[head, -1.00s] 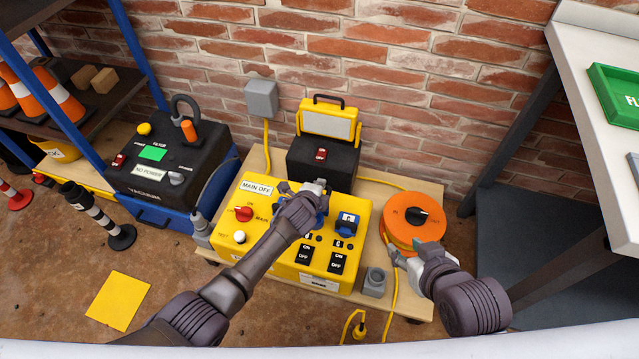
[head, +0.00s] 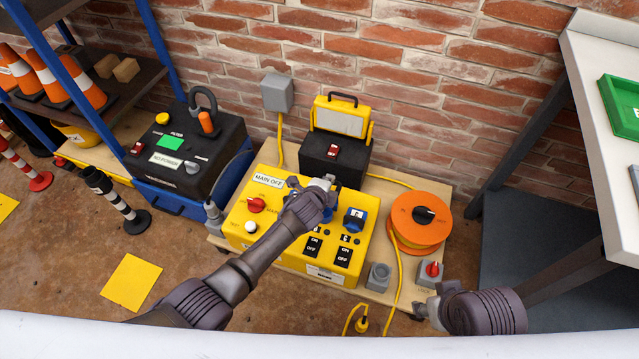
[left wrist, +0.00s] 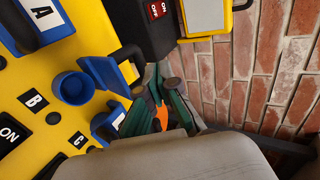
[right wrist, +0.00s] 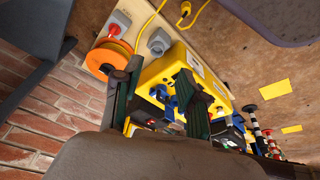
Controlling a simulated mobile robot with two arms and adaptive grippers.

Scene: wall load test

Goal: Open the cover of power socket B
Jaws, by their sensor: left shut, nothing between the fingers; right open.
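The yellow power box (head: 262,222) stands on a low wooden board. In the left wrist view, socket B is a round blue cup (left wrist: 72,88) by the label B (left wrist: 35,100). Its blue cover (left wrist: 103,76) is tilted up, leaving the cup exposed. Covers A (left wrist: 40,14) and C (left wrist: 108,122) appear down. My left gripper (head: 322,186) is shut and empty above the box, partly hiding socket B in the head view. Its fingers (left wrist: 160,90) are just beyond the raised cover; I cannot tell whether they touch it. My right gripper (right wrist: 160,70) is open and empty, near the board's front right.
An orange reel (head: 408,240) and a grey box with red knob (head: 430,271) sit on the right. A black unit with yellow lamp (head: 334,150) stands behind. A black device (head: 180,155) is left, a brick wall behind, a white table (head: 590,100) right.

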